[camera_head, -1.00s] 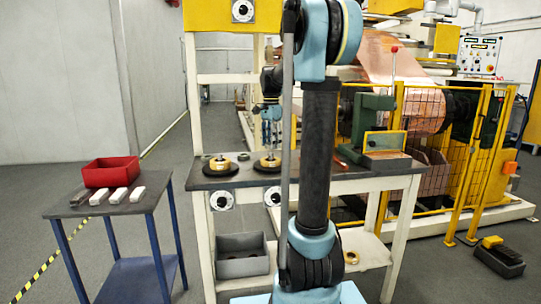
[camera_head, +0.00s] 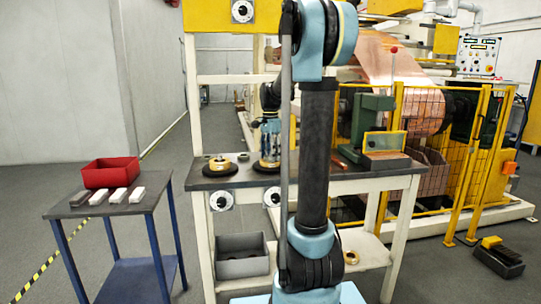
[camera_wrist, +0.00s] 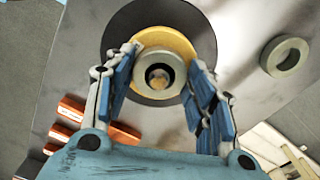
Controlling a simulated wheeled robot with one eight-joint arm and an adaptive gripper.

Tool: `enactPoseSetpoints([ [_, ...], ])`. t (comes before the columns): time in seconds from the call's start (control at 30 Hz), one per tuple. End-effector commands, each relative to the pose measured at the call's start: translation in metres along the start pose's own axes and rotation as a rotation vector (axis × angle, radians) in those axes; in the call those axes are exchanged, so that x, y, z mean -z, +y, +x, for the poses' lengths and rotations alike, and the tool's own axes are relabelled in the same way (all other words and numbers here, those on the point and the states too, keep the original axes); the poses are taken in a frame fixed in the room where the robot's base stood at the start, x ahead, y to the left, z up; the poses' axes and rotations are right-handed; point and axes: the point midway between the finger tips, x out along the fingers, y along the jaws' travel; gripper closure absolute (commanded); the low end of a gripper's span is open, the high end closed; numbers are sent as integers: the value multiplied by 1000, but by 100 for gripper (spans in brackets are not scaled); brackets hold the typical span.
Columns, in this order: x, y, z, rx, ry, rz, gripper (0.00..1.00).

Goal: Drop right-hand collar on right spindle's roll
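In the wrist view a grey-green collar (camera_wrist: 141,72) sits between the two fingers of my gripper (camera_wrist: 160,80), which appear closed on its sides. Behind it is the gold roll (camera_wrist: 174,33) on a dark round base (camera_wrist: 120,38). The spindle's tip (camera_wrist: 158,78) shows in the collar's hole. The collar looks slightly above the roll; any gap is hard to judge. In the head view my gripper (camera_head: 269,148) points down over the right spindle's roll (camera_head: 263,164), partly hiding it. The left spindle's roll (camera_head: 219,163) stands apart on the bench.
A loose ring (camera_wrist: 287,56) lies on the bench beside the base. Copper-coloured bars (camera_wrist: 72,110) lie on the opposite side. In the head view a green machine (camera_head: 371,122) stands on the bench's right, and a red bin (camera_head: 110,173) sits on a side table.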

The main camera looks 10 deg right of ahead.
Motion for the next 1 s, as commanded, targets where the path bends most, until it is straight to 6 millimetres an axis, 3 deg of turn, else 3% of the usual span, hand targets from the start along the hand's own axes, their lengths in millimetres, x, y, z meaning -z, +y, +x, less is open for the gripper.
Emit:
enactPoseSetpoints([
  [0.47,1,0,-5,0,0,2,36],
  [0.67,1,1,-30,0,0,2,36],
  [1.0,2,1,-92,0,0,2,36],
])
